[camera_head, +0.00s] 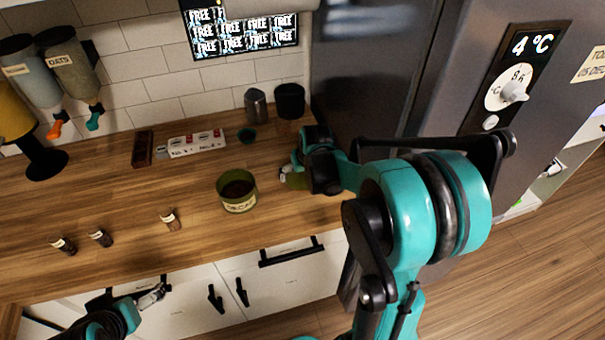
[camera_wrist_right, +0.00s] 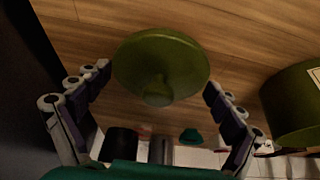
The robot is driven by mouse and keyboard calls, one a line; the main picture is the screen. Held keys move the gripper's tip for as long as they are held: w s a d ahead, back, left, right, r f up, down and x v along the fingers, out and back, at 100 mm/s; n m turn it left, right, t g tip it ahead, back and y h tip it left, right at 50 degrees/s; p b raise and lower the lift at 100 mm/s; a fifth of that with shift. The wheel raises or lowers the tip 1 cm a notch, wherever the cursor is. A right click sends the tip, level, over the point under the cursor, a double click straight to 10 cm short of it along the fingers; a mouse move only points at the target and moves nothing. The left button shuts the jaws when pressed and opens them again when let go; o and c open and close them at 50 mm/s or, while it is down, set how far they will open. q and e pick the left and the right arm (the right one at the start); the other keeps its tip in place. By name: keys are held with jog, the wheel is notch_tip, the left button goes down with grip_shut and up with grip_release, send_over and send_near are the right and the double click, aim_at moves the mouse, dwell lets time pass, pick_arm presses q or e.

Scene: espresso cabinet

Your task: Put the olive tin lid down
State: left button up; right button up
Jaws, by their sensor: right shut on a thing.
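The olive tin lid (camera_wrist_right: 185,60), round with a knob, is between the fingertips of my right gripper (camera_wrist_right: 158,78), which is shut on its rim. In the head view the lid (camera_head: 297,182) shows partly behind my right gripper (camera_head: 292,172), low over the counter's right end. I cannot tell whether it touches the wood. The olive tin (camera_head: 239,202), labelled DECAF, stands upright and open left of the gripper, with dark contents. It also shows in the right wrist view (camera_wrist_right: 292,108). My left gripper (camera_head: 152,297) is at the lower left, before the cabinet fronts; its jaws are unclear.
The fridge (camera_head: 385,80) bounds the right. Bare counter (camera_head: 120,200) lies left of the tin.

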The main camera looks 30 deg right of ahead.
jog(key=shift+f, duration=0.2)
jog(key=o, duration=0.6)
jog(key=shift+r, duration=0.1)
jog(key=shift+r, duration=0.3)
jog(key=p+v, duration=0.4)
jog(key=v, duration=0.8)
jog(key=s+a+n+t+y, duration=0.1)
jog(key=s+a+n+t, duration=0.1)
jog(key=s+a, duration=1.1)
jog(key=shift+s+a+r+n+t, duration=0.15)
jog(key=shift+s+a+n+t, duration=0.2)
jog(key=shift+a, duration=0.25)
